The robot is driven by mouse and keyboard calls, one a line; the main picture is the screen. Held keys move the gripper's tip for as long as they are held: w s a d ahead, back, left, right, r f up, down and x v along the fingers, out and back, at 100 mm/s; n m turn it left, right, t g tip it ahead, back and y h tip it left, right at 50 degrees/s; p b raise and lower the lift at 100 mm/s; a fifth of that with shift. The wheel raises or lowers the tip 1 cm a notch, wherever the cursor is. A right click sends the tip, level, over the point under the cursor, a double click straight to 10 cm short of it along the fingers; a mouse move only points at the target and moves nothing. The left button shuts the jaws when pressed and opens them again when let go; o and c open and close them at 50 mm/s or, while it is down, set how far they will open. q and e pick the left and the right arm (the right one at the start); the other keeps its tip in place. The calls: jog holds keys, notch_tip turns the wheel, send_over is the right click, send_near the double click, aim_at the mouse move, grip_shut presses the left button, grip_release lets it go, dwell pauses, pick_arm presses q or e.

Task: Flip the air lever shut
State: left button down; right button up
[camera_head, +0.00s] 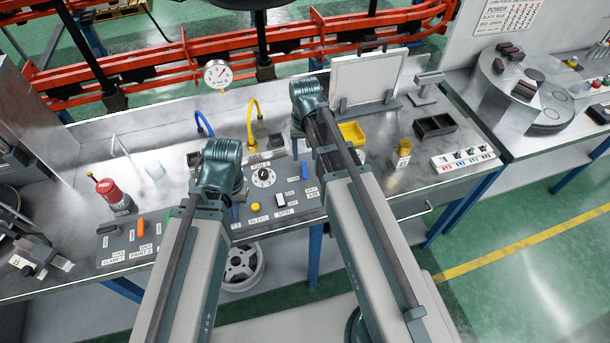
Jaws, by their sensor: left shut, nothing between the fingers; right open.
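A grey control panel (276,208) lies on the bench between my two arms. A small blue lever (305,170) stands near its right edge, with small white labels below it that I cannot read surely; it may be the air lever. Which of its two positions it is in is too small to tell. Another blue piece (235,213) shows at the panel's left edge, partly hidden by my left arm. My arms reach over the bench on both sides of the panel. The fingers of both grippers are hidden behind my arm links.
The panel also carries a dial (263,177), a yellow button (255,206) and a white switch (280,199). A second panel (128,243) with an orange lever (140,226) lies left, near a red bottle (107,188). A gauge (218,75) stands behind. A yellow bin (352,133) is right.

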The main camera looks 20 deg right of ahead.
aim_at(305, 173)
notch_tip(305, 173, down, 8)
jog(key=b, duration=0.7)
jog(key=shift+f, duration=0.1)
grip_shut()
